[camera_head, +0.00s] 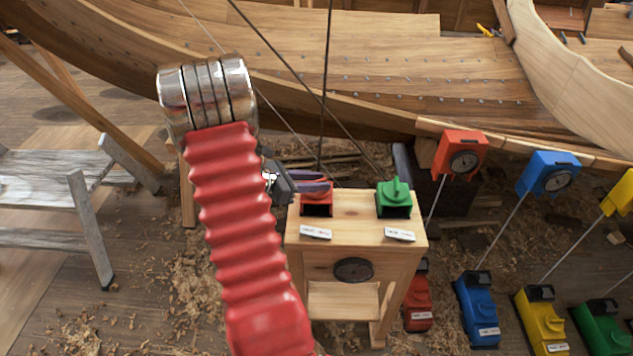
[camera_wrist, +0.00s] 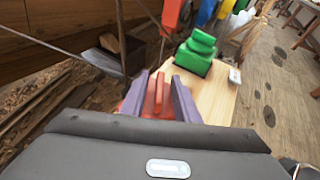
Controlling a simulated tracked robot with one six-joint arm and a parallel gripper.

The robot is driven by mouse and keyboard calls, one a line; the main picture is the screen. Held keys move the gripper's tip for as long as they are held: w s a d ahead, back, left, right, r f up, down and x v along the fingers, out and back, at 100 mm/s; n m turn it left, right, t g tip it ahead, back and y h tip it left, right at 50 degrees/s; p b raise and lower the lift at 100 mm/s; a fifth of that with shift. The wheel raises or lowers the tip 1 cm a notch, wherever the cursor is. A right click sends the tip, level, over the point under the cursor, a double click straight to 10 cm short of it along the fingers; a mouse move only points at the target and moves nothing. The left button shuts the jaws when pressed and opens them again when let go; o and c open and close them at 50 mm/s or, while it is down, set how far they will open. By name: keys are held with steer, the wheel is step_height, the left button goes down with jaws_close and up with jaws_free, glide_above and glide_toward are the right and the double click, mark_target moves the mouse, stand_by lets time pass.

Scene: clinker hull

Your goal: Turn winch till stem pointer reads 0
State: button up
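A wooden stand (camera_head: 298,240) carries a red winch (camera_head: 317,207) on its left and a green winch (camera_head: 394,203) on its right, each with a small white label too small to read. My gripper (camera_head: 322,184) is at the red winch. In the wrist view, my gripper's purple fingers (camera_wrist: 160,85) stand apart on either side of the red upright handle (camera_wrist: 158,95), with a gap visible. The green winch also shows there (camera_wrist: 196,52). A red dial box (camera_head: 462,140) and a blue dial box (camera_head: 560,160) stand behind; their readings are too small to tell. Which dial is the stem pointer is unclear.
The wooden hull (camera_head: 370,70) spans the back, with dark lines crossing in front. Coloured boxes, red (camera_head: 418,300), blue (camera_head: 477,305) and yellow (camera_head: 540,320), stand right of the stand. A grey bench (camera_head: 50,175) is at left. Shavings cover the floor.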

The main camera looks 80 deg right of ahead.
steer(key=shift+c, duration=0.4)
jaws_close()
steer(key=shift+d+m+g+y, duration=0.1)
steer(key=shift+m+g+y, duration=0.2)
steer(key=shift+m+y, duration=0.2)
steer(key=m+g+y, duration=0.2)
steer(key=m+y, duration=0.8)
steer(key=y, duration=0.1)
stand_by(0.5)
steer(key=shift+o, duration=0.4)
jaws_free()
